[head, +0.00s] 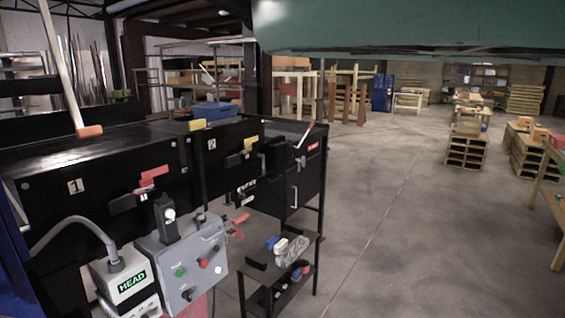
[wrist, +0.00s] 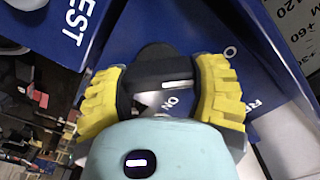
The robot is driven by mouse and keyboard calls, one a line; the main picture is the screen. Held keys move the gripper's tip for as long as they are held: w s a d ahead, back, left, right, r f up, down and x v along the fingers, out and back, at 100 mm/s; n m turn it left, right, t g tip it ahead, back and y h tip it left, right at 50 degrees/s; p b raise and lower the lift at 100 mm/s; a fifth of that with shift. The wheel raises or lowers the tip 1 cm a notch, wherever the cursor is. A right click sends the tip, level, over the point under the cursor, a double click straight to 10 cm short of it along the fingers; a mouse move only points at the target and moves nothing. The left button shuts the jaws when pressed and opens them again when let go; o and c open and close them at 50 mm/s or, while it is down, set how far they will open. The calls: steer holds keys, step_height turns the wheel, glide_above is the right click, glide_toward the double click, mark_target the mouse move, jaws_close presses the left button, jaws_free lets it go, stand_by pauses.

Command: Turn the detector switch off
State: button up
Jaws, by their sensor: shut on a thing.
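The detector switch (wrist: 155,72) is a black rotary knob with a bar handle and a short white mark near its right part in the wrist view. It sits on a blue panel (wrist: 206,28). "ON" is printed below the handle, and part of another label, an "O", shows to the upper right. My gripper (wrist: 160,85) has a yellow ribbed finger on each side of the handle and is shut on it. My wrist hides the panel's lower part. I cannot tell exactly which label the mark points to. My gripper is not visible in the head view.
The wrist view shows another blue panel part (wrist: 58,25) lettered "EST" and a white scale (wrist: 300,35) with numbers. In the head view, black numbered cabinets (head: 95,195), a grey control box (head: 185,260) and a "HEAD" box (head: 125,275) stand at left. Open floor (head: 420,220) lies right.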

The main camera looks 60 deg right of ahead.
steer(key=shift+f, duration=0.1)
steer(key=o, duration=1.2)
step_height(320, 180, up, 10)
steer(key=shift+r, duration=0.1)
